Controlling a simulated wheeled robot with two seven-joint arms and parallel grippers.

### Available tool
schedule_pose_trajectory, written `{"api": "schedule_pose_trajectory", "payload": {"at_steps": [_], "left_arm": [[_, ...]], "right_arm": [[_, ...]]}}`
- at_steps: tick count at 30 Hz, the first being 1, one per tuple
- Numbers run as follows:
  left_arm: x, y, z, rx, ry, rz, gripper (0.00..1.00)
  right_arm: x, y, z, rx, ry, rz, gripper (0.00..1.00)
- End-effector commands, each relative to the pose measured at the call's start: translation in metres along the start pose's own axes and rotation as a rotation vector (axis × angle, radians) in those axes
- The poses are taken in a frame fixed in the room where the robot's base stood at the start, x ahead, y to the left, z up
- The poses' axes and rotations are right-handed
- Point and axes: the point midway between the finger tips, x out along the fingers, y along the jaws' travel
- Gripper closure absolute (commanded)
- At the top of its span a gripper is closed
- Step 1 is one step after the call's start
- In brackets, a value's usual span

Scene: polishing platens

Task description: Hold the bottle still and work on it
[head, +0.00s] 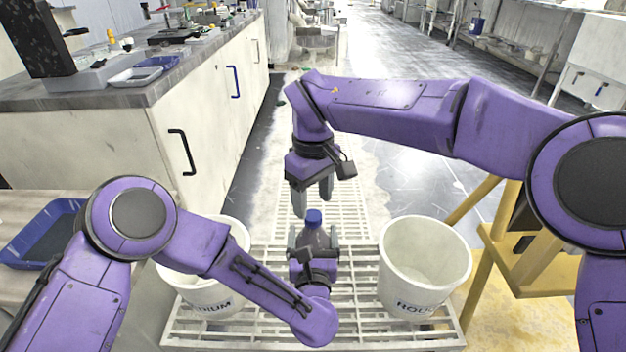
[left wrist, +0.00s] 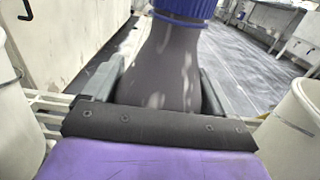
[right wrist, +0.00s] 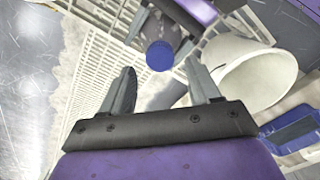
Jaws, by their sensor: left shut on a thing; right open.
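The bottle (head: 314,236) is grey with a blue cap (head: 313,216) and stands upright over the white slatted rack. My left gripper (head: 314,250) is shut on the bottle's body; in the left wrist view the bottle (left wrist: 165,70) fills the space between the fingers, its cap (left wrist: 185,8) at the top edge. My right gripper (head: 313,200) points down just above the cap, open and empty. In the right wrist view the cap (right wrist: 160,55) shows beyond and between the open fingertips (right wrist: 160,75), apart from them.
White buckets stand on the rack (head: 350,320) at either side: one at left (head: 205,290), partly behind my left arm, and one at right (head: 425,265), which looks empty. A blue tray (head: 45,235) lies far left. A cluttered counter (head: 130,95) stands behind at left.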

Motion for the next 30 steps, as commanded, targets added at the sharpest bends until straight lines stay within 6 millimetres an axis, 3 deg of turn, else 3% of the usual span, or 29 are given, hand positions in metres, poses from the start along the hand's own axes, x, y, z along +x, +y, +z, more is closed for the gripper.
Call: {"api": "schedule_pose_trajectory", "payload": {"at_steps": [6, 15, 17, 21, 27, 30], "left_arm": [[0.000, 0.000, 0.000, 0.000, 0.000, 0.000, 0.99], [0.000, 0.000, 0.000, 0.000, 0.000, 0.000, 0.99], [0.000, 0.000, 0.000, 0.000, 0.000, 0.000, 0.99], [0.000, 0.000, 0.000, 0.000, 0.000, 0.000, 0.99], [0.000, 0.000, 0.000, 0.000, 0.000, 0.000, 0.99], [0.000, 0.000, 0.000, 0.000, 0.000, 0.000, 0.99]], "right_arm": [[0.030, 0.000, 0.000, -0.001, -0.001, 0.000, 0.39], [0.035, 0.000, 0.000, -0.001, 0.000, 0.000, 0.39], [0.035, 0.000, 0.000, -0.001, 0.000, 0.000, 0.55], [0.035, 0.000, 0.000, -0.002, 0.000, 0.000, 0.98], [0.035, 0.000, 0.000, -0.017, 0.000, 0.000, 0.98], [0.035, 0.000, 0.000, -0.147, 0.000, -0.004, 0.98]]}}
